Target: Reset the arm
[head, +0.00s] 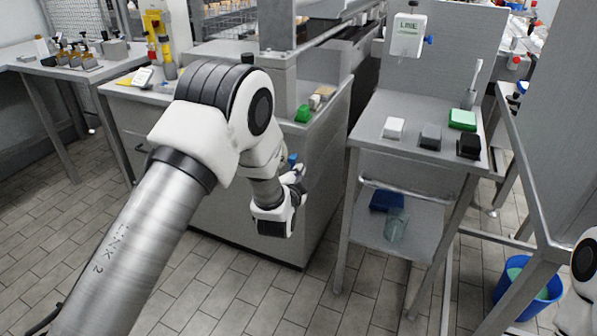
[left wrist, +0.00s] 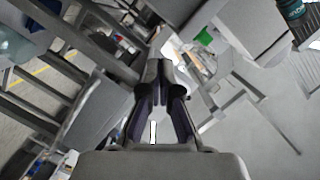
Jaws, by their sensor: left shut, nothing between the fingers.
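My left arm (head: 205,150) reaches in from the left of the head view, bent at the elbow, with its wrist (head: 273,215) hanging in front of the grey cabinet. My left gripper (left wrist: 160,70) shows clearly in the left wrist view. Its fingers are together at the tips with nothing between them, and it touches nothing that I can make out. In the head view its fingers are hard to tell apart from the wrist. Part of my right arm (head: 583,265) shows at the lower right edge; its gripper is out of view.
A blue bucket (head: 530,290) stands at lower right. The tiled floor (head: 250,290) ahead is open.

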